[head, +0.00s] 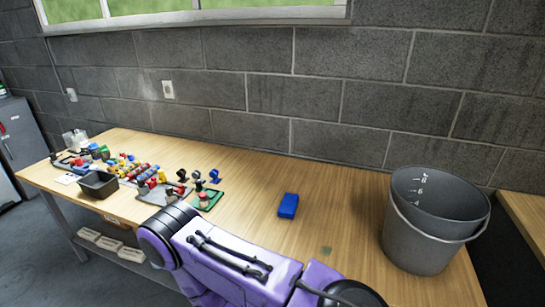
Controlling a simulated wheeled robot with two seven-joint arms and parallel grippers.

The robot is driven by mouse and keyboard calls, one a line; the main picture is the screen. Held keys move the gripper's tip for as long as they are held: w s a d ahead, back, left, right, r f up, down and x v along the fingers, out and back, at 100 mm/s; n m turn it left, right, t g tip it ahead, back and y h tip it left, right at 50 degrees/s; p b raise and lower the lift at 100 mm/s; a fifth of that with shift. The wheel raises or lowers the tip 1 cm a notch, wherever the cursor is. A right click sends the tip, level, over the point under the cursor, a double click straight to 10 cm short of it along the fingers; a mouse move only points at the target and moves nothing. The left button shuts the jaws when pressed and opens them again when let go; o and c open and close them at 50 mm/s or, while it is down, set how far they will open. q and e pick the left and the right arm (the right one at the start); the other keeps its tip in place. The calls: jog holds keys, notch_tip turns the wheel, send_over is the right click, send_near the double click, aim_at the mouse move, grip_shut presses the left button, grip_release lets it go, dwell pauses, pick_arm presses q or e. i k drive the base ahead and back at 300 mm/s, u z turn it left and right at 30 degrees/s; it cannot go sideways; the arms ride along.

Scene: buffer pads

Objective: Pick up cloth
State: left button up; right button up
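A small blue item (288,205) lies alone on the wooden table, right of the middle. It looks like a compact folded cloth or a pad, but it is too small to tell. Nothing touches it. One of my purple arms crosses the front of the head view, nearer to me than the blue item. Neither of my grippers shows in this view.
A grey bucket (418,246) stands at the table's right end. Several small coloured parts (140,170) and a black bin (98,184) crowd the left side.

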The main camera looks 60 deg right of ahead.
aim_at(287, 208)
jog(key=i, duration=1.85)
jog(key=z, duration=3.9)
